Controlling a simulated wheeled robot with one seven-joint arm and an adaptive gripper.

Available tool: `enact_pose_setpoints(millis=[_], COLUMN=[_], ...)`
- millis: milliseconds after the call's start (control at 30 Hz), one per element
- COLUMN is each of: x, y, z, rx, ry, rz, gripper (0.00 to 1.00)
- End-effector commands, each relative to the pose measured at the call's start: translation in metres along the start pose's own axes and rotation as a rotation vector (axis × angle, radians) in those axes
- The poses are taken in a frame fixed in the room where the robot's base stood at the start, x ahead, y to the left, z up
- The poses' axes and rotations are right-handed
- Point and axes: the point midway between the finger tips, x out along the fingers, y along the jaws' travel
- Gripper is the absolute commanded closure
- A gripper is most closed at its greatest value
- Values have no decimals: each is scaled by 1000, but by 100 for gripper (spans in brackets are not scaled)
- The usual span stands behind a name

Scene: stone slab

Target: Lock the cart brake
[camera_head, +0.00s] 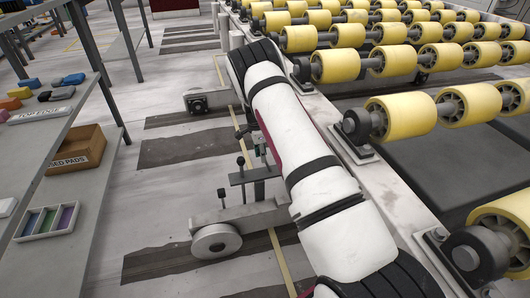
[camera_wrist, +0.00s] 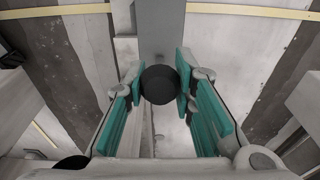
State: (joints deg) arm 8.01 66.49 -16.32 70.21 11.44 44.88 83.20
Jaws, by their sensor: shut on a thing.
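In the wrist view, a dark round knob (camera_wrist: 160,84) sits between the teal pads of my gripper (camera_wrist: 160,90), which is shut on it. A grey bar (camera_wrist: 160,25) runs from the top of that view to just behind the knob. In the head view, my gripper (camera_head: 259,150) is small and partly hidden by my white arm, beside a grey bracket (camera_head: 250,177). Black-topped levers (camera_head: 240,161) stand at that bracket, above the low grey cart (camera_head: 262,217) with its wheel (camera_head: 216,241). Which lever carries the held knob is hard to tell.
A conveyor with yellow rollers (camera_head: 402,116) stands right of my arm. Dark strips (camera_head: 180,150) mark the otherwise open floor between.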

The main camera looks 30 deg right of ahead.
Motion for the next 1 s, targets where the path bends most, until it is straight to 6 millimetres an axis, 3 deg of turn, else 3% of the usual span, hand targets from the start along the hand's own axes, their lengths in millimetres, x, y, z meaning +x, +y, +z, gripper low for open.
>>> enact_pose_setpoints(millis=[33,500,533,633,1000], x=[0,0,0,0,-4], y=[1,1,1,1,0], z=[7,10,10,8,4], rx=[-2,-3,-3,-3,-1], ry=[-8,-10,-10,-8,-3], rz=[3,3,3,3,0], gripper=[100,100,74,55,55])
